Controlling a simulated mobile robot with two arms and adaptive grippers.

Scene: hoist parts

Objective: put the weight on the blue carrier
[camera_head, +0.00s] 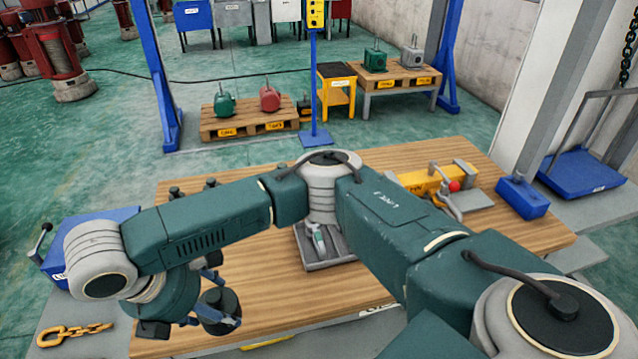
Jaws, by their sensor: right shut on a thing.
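My right arm reaches across the table from the lower right, and its gripper (212,318) is at the table's left front. It is shut on a dark, round weight (220,300), partly hidden by the fingers. The blue carrier (583,174), a flat blue platform with a grey frame above it, is at the far right, well away from the gripper. My left gripper is not in view.
The wooden table (270,290) also bears a grey tray (330,262), a yellow device (425,180) and a blue box (522,197). Small dark pieces (176,192) stand behind my arm.

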